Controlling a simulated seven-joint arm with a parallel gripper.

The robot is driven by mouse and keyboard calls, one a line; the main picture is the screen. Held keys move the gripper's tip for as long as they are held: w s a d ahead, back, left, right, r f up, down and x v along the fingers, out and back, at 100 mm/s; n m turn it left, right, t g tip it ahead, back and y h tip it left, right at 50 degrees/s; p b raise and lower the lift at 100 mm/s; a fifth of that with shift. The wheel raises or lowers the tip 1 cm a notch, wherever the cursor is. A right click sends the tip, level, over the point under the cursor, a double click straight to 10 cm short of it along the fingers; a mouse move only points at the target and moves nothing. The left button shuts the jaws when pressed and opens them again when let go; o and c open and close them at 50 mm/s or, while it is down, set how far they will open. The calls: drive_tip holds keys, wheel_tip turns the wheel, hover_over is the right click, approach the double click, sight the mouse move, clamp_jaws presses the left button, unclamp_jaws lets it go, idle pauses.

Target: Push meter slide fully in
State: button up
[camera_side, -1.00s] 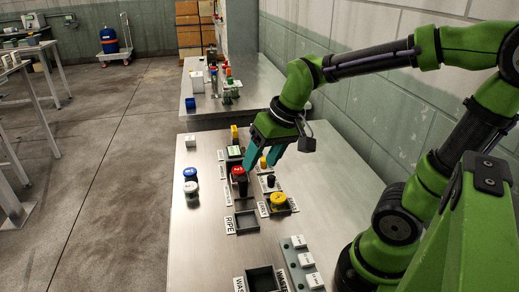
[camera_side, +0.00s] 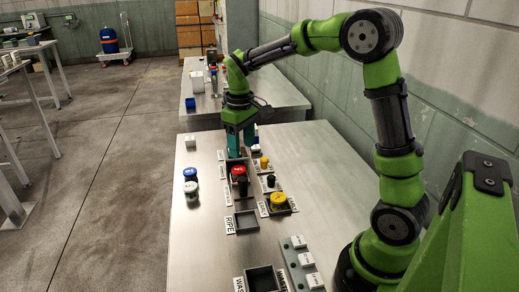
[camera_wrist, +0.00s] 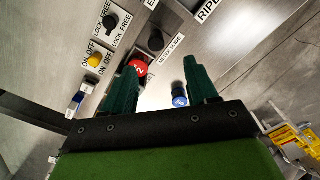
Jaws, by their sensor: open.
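A dark post, seemingly the same part (camera_side: 243,187), shows just in front of the red cap (camera_side: 238,170) in the side view. How far the slide is in cannot be told. The red cap marked 2 also shows in the wrist view (camera_wrist: 138,68). My gripper (camera_side: 235,154) points down just behind the red cap. In the wrist view its fingers (camera_wrist: 161,72) are apart, with nothing held between them.
Blue-topped (camera_side: 190,173) and white-topped (camera_side: 191,187) pieces stand left. An empty RIPE tray (camera_side: 246,221) is nearer. The table's right rear is clear.

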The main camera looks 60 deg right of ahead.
sight(240, 171)
wheel_tip(240, 171, down, 15)
drive_tip(key=shift+f, duration=0.15)
drive_tip(key=w+d, duration=0.5)
drive_tip(key=shift+w+d, duration=0.2)
drive_tip(key=shift+d, duration=0.05)
drive_tip(key=s+a, duration=0.2)
drive_tip(key=s+a+r, duration=0.1)
drive_tip(key=s+a, duration=0.2)
drive_tip(key=shift+s+a, duration=0.25)
drive_tip(key=shift+a, duration=0.1)
wheel_tip(240, 171, up, 16)
drive_tip(key=s+a+r+m+t+y, duration=0.1)
drive_tip(key=s+a+r+m+t, duration=0.2)
drive_tip(key=s+a, duration=0.5)
drive_tip(key=shift+s+r+m+t, duration=0.15)
drive_tip(key=shift+s+m+t, duration=0.65)
drive_tip(key=shift+s, duration=1.25)
